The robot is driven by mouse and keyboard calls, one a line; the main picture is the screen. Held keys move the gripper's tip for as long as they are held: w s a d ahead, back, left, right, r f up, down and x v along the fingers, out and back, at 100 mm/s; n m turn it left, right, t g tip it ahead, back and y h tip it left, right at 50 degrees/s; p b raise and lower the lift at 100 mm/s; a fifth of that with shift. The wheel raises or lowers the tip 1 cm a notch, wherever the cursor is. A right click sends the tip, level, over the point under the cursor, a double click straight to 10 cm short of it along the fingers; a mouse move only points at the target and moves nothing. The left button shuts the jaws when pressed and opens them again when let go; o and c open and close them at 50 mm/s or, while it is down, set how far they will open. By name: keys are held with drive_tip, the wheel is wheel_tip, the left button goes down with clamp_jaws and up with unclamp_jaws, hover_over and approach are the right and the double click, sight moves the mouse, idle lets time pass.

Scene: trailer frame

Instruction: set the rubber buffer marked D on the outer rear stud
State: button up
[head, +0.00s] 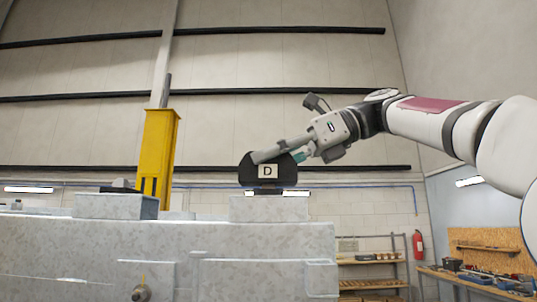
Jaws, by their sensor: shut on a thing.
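A black rubber buffer (248,176) with a white label reading D faces me in the head view. My gripper (277,152) reaches in from the right and is shut on the buffer's upper part. The buffer is roughly level, above a grey raised block (268,208) on the trailer frame (170,245). A narrow bright and dark band shows between the buffer's underside and the block. I cannot tell whether they touch. I cannot make out a stud under the buffer.
A yellow post (158,155) stands to the left, behind another grey raised block (116,206) with a dark low thing near it. A round metal fitting (141,292) sits on the frame's near face. Shelving (370,262), a fire extinguisher (418,245) and a workbench (470,282) are at the back right.

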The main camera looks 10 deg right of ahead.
drive_tip(key=shift+f, duration=0.45)
drive_tip(key=o, duration=1.4)
drive_tip(key=shift+o, duration=0.2)
drive_tip(key=shift+d, duration=0.1)
drive_tip(key=v, duration=0.7)
drive_tip(key=shift+s+d, duration=0.1)
drive_tip(key=shift+d, duration=0.05)
